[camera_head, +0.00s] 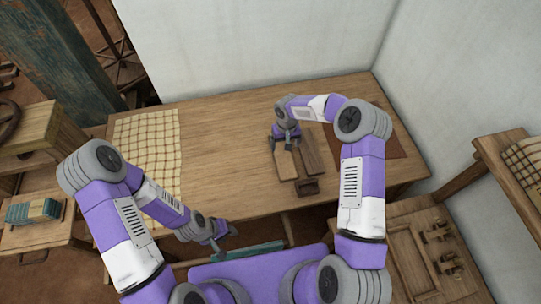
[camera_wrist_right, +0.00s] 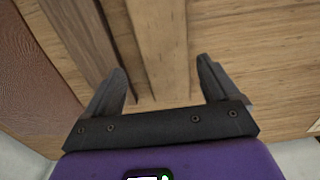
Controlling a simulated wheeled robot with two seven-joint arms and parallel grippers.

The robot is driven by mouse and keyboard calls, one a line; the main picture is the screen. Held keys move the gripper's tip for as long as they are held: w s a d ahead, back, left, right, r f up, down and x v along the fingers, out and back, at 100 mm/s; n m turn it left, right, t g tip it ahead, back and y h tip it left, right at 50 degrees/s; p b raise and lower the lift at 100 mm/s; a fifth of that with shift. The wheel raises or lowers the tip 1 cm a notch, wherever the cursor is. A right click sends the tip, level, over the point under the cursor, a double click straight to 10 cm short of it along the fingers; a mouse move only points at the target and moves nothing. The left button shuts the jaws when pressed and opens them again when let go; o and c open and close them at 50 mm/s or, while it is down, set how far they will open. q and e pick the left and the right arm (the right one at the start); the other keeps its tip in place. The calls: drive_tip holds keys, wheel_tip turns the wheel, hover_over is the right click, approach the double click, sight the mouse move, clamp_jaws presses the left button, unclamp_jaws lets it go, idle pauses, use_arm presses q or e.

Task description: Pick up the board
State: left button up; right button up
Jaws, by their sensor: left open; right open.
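A light wooden board (camera_head: 287,166) lies on the table, its far end under my right gripper (camera_head: 286,143). A darker board (camera_head: 309,156) lies just to its right. In the right wrist view the light board (camera_wrist_right: 160,45) runs between the two spread fingers of my right gripper (camera_wrist_right: 162,78), with a gap on each side. The darker board (camera_wrist_right: 78,38) is beyond the left finger there. My right gripper is open and empty. My left gripper (camera_head: 222,241) is open and empty, in front of the table's near edge.
The wooden table (camera_head: 222,150) has clear room left of the boards. A checked cloth (camera_head: 147,150) covers its left end. A small dark wooden piece (camera_head: 307,187) lies near the boards' near ends. A reddish-brown mat (camera_head: 385,143) lies at the right. White walls (camera_head: 260,45) close the back.

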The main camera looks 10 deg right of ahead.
sight(283, 155)
drive_tip(key=shift+o, duration=0.8)
drive_tip(key=f, duration=0.6)
drive_tip(key=shift+a+f, duration=0.25)
drive_tip(key=shift+f, duration=0.15)
drive_tip(key=shift+s, duration=0.1)
drive_tip(key=c, duration=1.1)
